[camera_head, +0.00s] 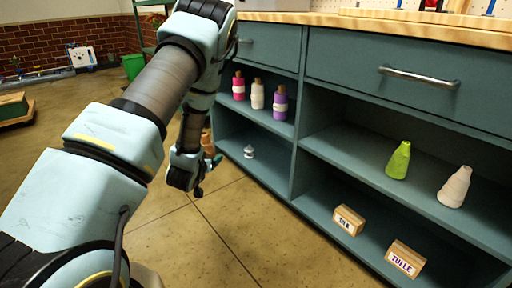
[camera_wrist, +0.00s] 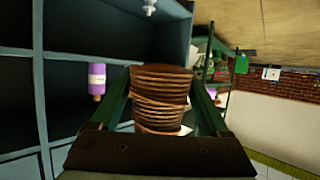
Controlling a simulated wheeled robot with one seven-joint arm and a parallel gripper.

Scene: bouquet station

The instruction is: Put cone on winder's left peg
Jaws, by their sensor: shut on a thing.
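My gripper (camera_wrist: 161,112) is shut on a brown, ribbed, wound cone (camera_wrist: 160,88), with one green finger on each side of it in the wrist view. In the head view my gripper (camera_head: 199,172) hangs low in front of the left shelves, and only a small brown part of the cone (camera_head: 206,138) shows beside it. The cone is clear of the shelves. A green cone (camera_head: 399,161) and a whitish cone (camera_head: 455,187) stand on the right middle shelf. I cannot make out the winder or its pegs in either view.
A teal cabinet (camera_head: 291,166) with a wooden top (camera_head: 400,33) fills the right. Pink, white and purple (camera_head: 280,103) spools stand on its upper left shelf, with a small white thing (camera_head: 249,152) below. Signs "SILK" (camera_head: 348,220) and "TULLE" (camera_head: 405,259) stand low. Floor (camera_head: 200,240) is open.

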